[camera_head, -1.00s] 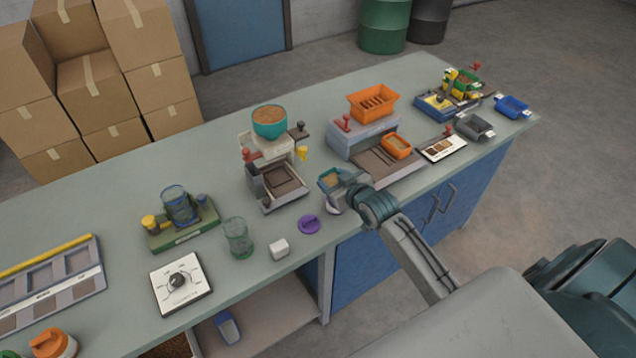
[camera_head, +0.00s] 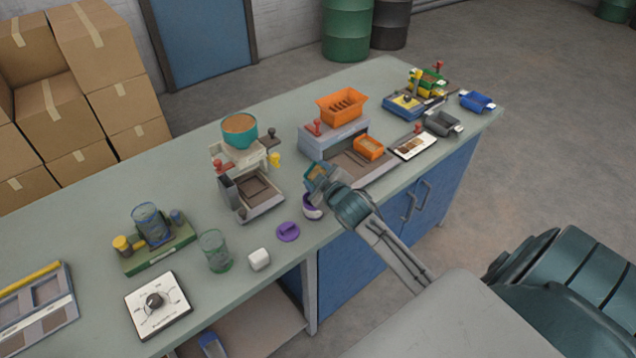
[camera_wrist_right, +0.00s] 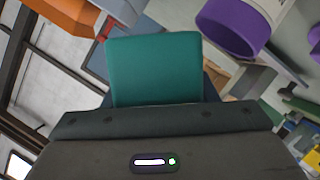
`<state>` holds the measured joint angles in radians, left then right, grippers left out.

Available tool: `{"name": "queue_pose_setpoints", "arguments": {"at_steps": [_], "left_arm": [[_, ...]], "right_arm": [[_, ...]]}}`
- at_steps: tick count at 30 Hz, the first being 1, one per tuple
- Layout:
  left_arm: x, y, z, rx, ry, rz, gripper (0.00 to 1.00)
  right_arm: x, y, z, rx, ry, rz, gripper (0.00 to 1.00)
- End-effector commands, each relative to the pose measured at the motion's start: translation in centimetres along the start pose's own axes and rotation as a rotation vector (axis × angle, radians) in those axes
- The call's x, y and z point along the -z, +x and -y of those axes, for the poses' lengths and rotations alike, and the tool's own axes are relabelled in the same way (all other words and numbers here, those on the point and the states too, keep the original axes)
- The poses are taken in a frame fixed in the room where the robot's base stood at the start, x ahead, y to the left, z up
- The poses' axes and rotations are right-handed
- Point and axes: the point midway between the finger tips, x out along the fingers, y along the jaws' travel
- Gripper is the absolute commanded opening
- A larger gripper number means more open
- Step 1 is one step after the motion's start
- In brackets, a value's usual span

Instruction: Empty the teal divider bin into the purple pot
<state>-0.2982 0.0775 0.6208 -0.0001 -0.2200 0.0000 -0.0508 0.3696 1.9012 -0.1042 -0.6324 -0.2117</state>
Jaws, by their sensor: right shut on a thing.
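My right gripper (camera_head: 330,186) is shut on the teal divider bin (camera_head: 309,181), above the table's front edge. Tan material shows inside the bin, and the bin looks tilted. The purple pot (camera_head: 312,212), white with a purple band, stands just below the bin at the table's edge, partly hidden by my gripper. In the right wrist view, the plain teal wall of the bin (camera_wrist_right: 155,70) fills the middle and the purple pot (camera_wrist_right: 228,35) is at the upper right. I cannot tell whether any material is falling. My left gripper is out of view.
A purple lid (camera_head: 288,232) and a white cube (camera_head: 260,260) lie left of the pot. A machine with a teal bowl (camera_head: 240,142) stands behind. An orange bin (camera_head: 369,148) sits on the grey station to the right. A green-tinted glass (camera_head: 215,252) stands further left.

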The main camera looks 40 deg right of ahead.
Motion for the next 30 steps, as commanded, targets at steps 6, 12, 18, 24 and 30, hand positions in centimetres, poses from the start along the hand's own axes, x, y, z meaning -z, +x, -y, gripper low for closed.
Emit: {"name": "queue_pose_setpoints", "arguments": {"at_steps": [6,12,18,24,30], "left_arm": [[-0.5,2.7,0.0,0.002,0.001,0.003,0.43],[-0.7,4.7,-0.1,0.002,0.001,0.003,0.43],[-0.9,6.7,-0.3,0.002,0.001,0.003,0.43],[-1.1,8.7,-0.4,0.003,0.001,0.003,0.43],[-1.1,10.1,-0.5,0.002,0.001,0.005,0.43]], "right_arm": [[-0.2,0.1,0.5,-0.061,-0.142,-0.002,0.3],[-0.1,0.1,0.8,-0.109,-0.256,-0.003,0.3],[-0.2,0.1,1.1,-0.156,-0.371,-0.002,0.3],[-0.1,0.1,1.5,-0.203,-0.487,-0.002,0.3],[0.2,-0.1,1.7,-0.269,-0.649,-0.001,0.3]]}}
